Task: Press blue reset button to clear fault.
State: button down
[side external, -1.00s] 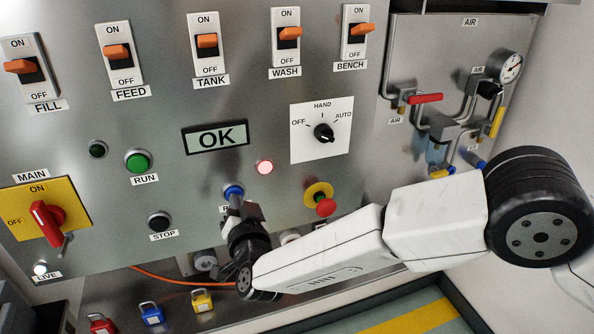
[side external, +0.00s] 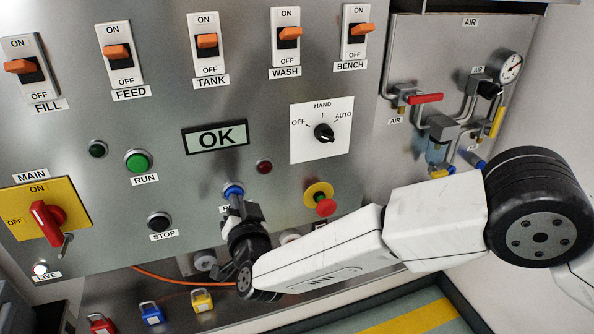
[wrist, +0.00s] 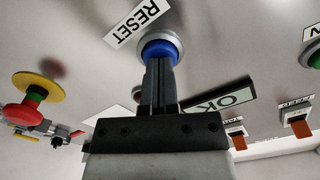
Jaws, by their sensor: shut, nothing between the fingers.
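The blue reset button (side external: 233,191) is on the steel panel, below the OK display. In the wrist view the blue button (wrist: 160,49) sits in a grey ring beside the RESET label (wrist: 138,22). My gripper (side external: 236,203) is shut and empty, with its fingertips at the button's face. In the wrist view my gripper's fingers (wrist: 160,64) overlap the lower part of the button and appear to touch it. How far the button is pushed in cannot be told. The red lamp (side external: 264,167) up and right of the button is dark. The display (side external: 215,137) reads OK.
A red emergency button on a yellow base (side external: 325,206) stands close to the right. The black STOP button (side external: 159,222) and green RUN button (side external: 138,161) are to the left. A rotary selector (side external: 324,133) is above right. Several orange switches line the top.

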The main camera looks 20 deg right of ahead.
jog(key=shift+s, duration=2.5)
jog(key=w+d+n+g, duration=0.1)
jog(key=d, duration=0.2)
jog(key=w+d+r+n+g+y, duration=0.1)
jog(key=d, duration=0.2)
jog(key=w+d+g+y, duration=0.1)
jog(key=w+d, duration=0.1)
jog(key=d, duration=0.2)
jog(key=shift+w+r+n, duration=0.1)
jog(key=shift+r+n, duration=0.05)
jog(key=shift+n, duration=0.25)
jog(key=s+d+f+n+g, duration=0.1)
jog(key=s+d+n+g, duration=0.2)
jog(key=d, duration=0.9)
jog(key=s+d+f+g+h, duration=0.1)
jog(key=s+d+g, duration=0.3)
jog(key=s+d, duration=0.5)
jog(key=s+d+f+g+h, duration=0.1)
jog(key=s+d+f+g, duration=0.2)
jog(key=s+d, duration=0.7)
jog(key=shift+s+f+g, duration=0.25)
jog(key=shift+s+g, duration=0.85)
jog(key=shift+g, duration=0.1)
jog(key=c, duration=1.3)
grip_release()
